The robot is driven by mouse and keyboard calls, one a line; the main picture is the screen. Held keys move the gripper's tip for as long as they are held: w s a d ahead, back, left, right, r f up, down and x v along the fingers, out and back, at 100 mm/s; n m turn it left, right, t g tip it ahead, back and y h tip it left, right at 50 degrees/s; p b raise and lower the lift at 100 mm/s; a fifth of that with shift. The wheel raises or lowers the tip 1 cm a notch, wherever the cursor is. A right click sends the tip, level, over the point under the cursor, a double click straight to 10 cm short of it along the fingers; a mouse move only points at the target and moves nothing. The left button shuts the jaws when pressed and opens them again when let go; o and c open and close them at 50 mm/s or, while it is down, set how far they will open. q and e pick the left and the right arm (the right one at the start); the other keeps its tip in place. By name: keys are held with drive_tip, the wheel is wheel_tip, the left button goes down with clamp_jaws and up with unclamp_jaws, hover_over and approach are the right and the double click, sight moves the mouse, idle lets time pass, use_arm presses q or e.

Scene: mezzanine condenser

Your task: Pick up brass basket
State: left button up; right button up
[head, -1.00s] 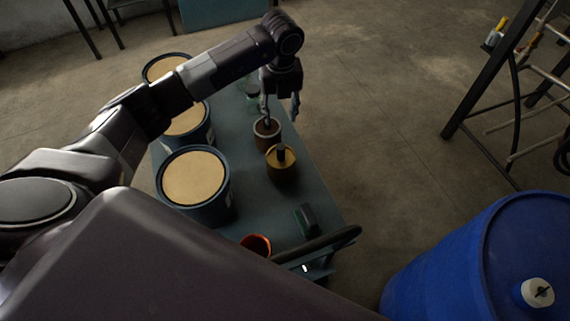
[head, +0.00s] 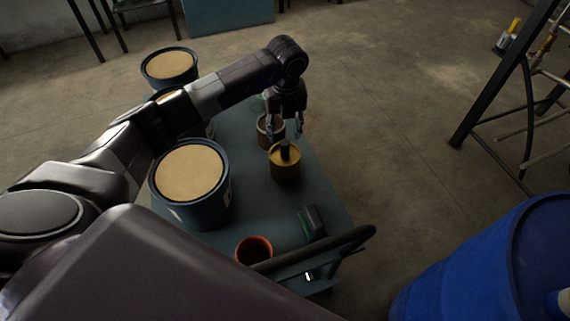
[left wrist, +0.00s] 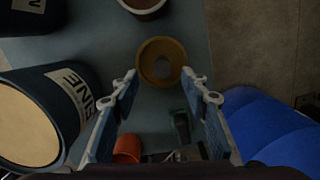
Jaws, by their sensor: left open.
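In the left wrist view the basket (left wrist: 143,62) is a round ring with a grey centre, just beyond and between the fingertips. My left gripper (head: 286,130) is open and empty, pointing down above and slightly behind the basket. Its two fingers (left wrist: 159,78) are spread apart in the wrist view. I see no contact with the basket. My right gripper is not in view.
A brown pot (head: 264,133) stands just behind the basket. Large tubs with tan lids (head: 190,170) line the cart's left side. An orange cup (head: 253,250), a dark green item (head: 311,219) and the cart handle (head: 330,245) are in front. A blue barrel (head: 475,265) stands right.

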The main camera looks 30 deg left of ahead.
sight(285, 142)
use_arm(q)
drive_tip(key=f, duration=0.2)
drive_tip(key=f+p, duration=0.1)
drive_tip(key=f, duration=0.3)
drive_tip(key=shift+w+a, duration=0.1)
drive_tip(key=shift+w, duration=0.3)
drive_tip(key=shift+c, duration=0.6)
clamp_jaws()
